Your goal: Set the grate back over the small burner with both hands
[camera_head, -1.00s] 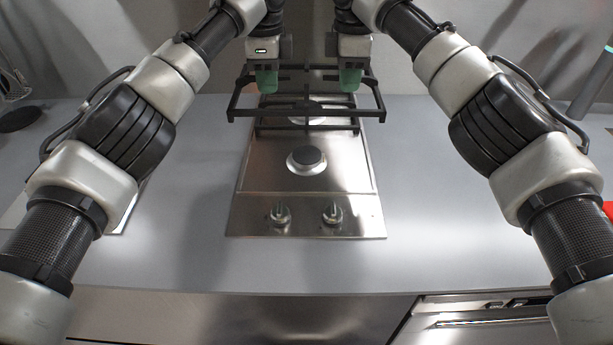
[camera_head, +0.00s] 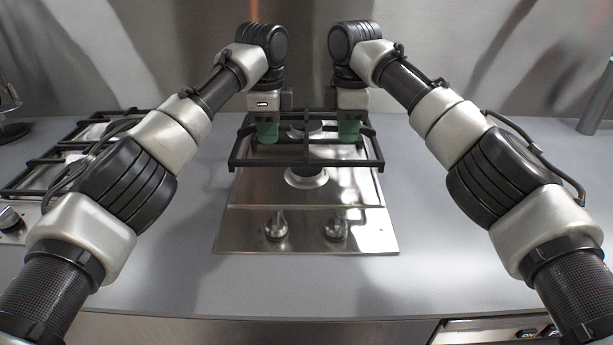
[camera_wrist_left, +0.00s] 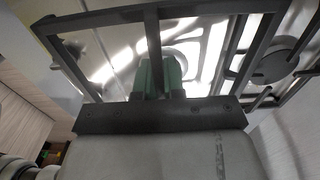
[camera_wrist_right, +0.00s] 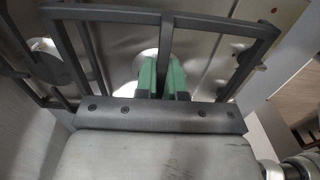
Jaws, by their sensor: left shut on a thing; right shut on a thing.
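The black grate (camera_head: 330,164) is in the air over the two-burner steel hob (camera_head: 307,232), roughly level, with a gap beneath it. My left gripper (camera_head: 267,132) is shut on the grate's left part and my right gripper (camera_head: 348,130) on its right part. Green fingertips clasp a bar in the left wrist view (camera_wrist_left: 156,76) and in the right wrist view (camera_wrist_right: 163,77). The front burner (camera_head: 306,178) shows partly below the grate's front bar. The rear burner (camera_head: 305,128) shows between the grippers, partly hidden. I cannot tell which burner is smaller.
Another hob with black grates (camera_head: 40,172) stands at the left, close to my left arm. Two knobs (camera_head: 276,228) are at the hob's front. The grey counter (camera_head: 430,240) is clear in front and at right. A steel wall (camera_head: 200,50) rises behind.

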